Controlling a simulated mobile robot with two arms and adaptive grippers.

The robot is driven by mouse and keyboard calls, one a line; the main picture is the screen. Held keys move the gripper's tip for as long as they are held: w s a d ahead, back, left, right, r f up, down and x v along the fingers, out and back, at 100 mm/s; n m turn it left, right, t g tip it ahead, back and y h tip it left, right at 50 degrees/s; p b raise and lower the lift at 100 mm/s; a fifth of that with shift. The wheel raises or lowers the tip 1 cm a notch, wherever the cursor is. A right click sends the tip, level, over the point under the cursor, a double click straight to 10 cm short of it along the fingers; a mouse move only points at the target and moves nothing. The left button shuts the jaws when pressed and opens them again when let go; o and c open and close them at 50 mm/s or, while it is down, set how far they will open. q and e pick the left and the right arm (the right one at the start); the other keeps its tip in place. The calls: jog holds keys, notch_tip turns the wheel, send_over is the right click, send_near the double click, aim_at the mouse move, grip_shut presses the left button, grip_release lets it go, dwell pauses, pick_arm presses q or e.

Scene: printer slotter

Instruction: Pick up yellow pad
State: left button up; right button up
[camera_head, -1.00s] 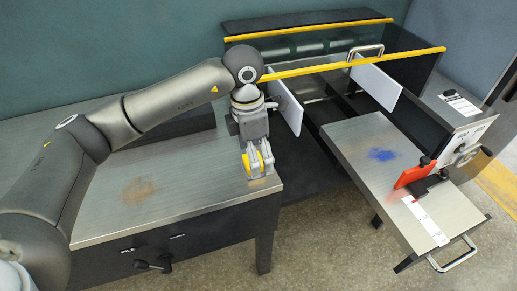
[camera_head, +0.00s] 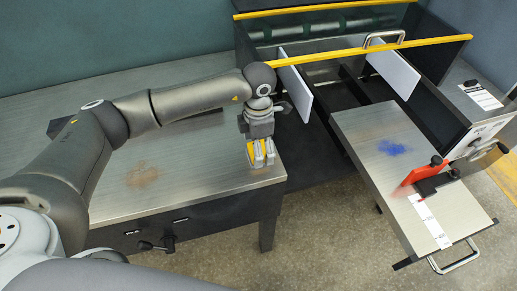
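The yellow pad (camera_head: 250,154) is at the right front corner of the left metal table, mostly hidden by my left gripper. My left gripper (camera_head: 264,161) points down at this corner with its fingertips close to the table top. A strip of yellow shows beside and behind the grey fingers. I cannot tell whether the fingers grip the pad or only stand at it. My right gripper is not in view.
The left table top (camera_head: 200,175) is otherwise mostly clear, with a brown stain. To the right is the dark machine with yellow rails (camera_head: 350,52), white panels (camera_head: 396,72), and a metal side table (camera_head: 385,165) with a blue mark and red guide (camera_head: 420,178).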

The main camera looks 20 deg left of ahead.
pick_arm(q)
jog(key=shift+f, duration=0.7)
jog(key=c, duration=1.1)
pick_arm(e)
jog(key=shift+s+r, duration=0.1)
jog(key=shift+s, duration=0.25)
